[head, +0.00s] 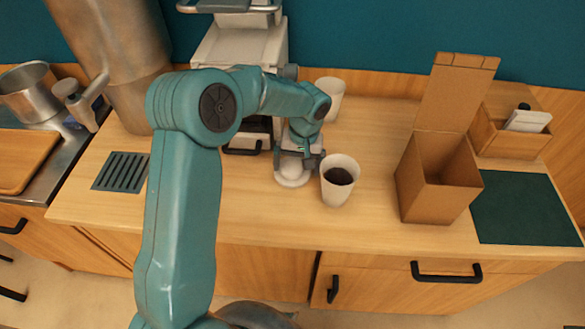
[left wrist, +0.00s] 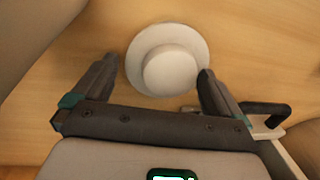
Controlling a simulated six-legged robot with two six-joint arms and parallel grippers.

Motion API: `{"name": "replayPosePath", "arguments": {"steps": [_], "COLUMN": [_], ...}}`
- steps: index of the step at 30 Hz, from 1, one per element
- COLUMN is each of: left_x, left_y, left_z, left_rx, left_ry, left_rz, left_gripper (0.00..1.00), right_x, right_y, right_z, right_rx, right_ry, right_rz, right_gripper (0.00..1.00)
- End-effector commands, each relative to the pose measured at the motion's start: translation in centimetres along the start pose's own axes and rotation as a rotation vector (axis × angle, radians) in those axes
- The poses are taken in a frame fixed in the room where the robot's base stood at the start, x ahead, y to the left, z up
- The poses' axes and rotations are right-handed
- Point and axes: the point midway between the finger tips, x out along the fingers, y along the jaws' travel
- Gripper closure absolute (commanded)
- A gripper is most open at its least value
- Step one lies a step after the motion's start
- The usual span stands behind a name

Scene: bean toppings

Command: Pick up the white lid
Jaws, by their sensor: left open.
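The white lid (head: 292,180) is round with a raised middle. It lies on the wooden counter, left of a white cup with dark contents (head: 338,190). My left gripper (head: 301,160) is open above the lid, pointing down, and hides part of it in the head view. In the left wrist view the lid (left wrist: 168,58) sits between and slightly beyond the fingertips (left wrist: 158,70). The right fingertip overlaps the lid's rim in the picture; I cannot tell whether it touches. My right gripper is not in view.
A second white cup (head: 330,98) stands behind. A white machine (head: 240,48) is behind my left arm. An open cardboard box (head: 428,185), a dark green mat (head: 525,208) and a small wooden holder (head: 508,140) are at right. The counter between the filled cup and the box is clear.

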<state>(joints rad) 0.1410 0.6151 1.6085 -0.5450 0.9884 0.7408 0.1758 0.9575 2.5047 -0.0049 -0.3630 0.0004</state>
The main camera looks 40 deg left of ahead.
Motion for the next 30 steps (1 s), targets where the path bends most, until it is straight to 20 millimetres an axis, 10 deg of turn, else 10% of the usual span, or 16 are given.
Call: {"name": "replayPosePath", "arguments": {"steps": [3, 7, 22, 30], "left_x": [0.0, 0.0, -0.7, -6.0], "left_y": [0.0, 0.0, 0.0, -0.6], "left_z": [0.0, 0.0, -0.1, -0.1], "left_rx": [0.000, 0.000, 0.000, -0.001], "left_ry": [0.000, 0.000, 0.002, 0.008], "left_rz": [0.000, 0.000, 0.000, 0.003], "left_gripper": [0.03, 0.46, 0.48, 0.48], "right_x": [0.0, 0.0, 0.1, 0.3], "right_y": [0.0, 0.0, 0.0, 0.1], "right_z": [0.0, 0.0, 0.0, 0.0], "right_rx": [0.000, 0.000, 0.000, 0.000], "right_ry": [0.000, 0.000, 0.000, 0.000], "right_rz": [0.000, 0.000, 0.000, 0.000], "right_gripper": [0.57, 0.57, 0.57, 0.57]}}
